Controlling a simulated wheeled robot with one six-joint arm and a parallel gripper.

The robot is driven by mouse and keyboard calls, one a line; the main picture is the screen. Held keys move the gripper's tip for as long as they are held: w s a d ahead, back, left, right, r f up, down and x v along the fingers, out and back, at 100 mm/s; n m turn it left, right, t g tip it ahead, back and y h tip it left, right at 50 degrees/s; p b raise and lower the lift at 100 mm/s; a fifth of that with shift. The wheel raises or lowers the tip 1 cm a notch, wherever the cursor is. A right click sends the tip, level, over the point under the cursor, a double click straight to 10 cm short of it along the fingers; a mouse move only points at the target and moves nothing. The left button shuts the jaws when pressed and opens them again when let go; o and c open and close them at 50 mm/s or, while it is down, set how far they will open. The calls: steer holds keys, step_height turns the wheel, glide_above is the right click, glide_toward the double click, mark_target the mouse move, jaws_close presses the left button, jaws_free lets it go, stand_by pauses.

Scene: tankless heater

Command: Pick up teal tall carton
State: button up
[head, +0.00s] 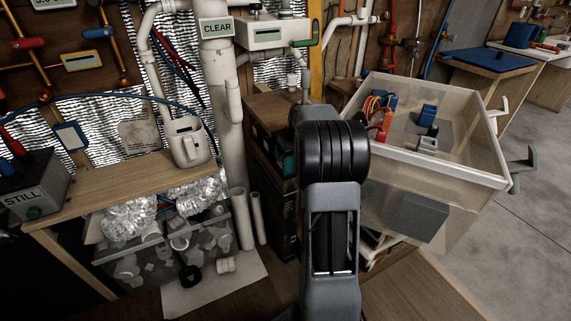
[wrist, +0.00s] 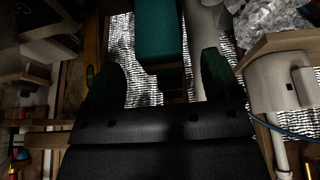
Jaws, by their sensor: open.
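The teal tall carton (wrist: 158,32) shows at the top middle of the wrist view, running out of the top edge. In the head view only a small teal patch (head: 289,164) shows beside my arm, in a dark recess; the arm hides the rest. My gripper (wrist: 162,62) is open in the wrist view, with one dark finger on each side. The carton lies between the lines of the fingers, and its near end appears at or just beyond the fingertips. The gap in depth is hard to tell. The head view does not show the fingers clearly.
A white mug-like jug (head: 189,143) stands on a wooden shelf (head: 120,182) to the left. A white vertical pipe (head: 221,90) is close to the recess. A large clear bin (head: 470,165) with tools stands at right. A brown wooden box (head: 268,112) borders the recess.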

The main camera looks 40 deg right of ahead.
mark_target(289, 156)
steer(key=b+x, duration=0.1)
steer(key=x, duration=0.3)
steer(key=shift+s, duration=0.1)
steer(key=c, duration=1)
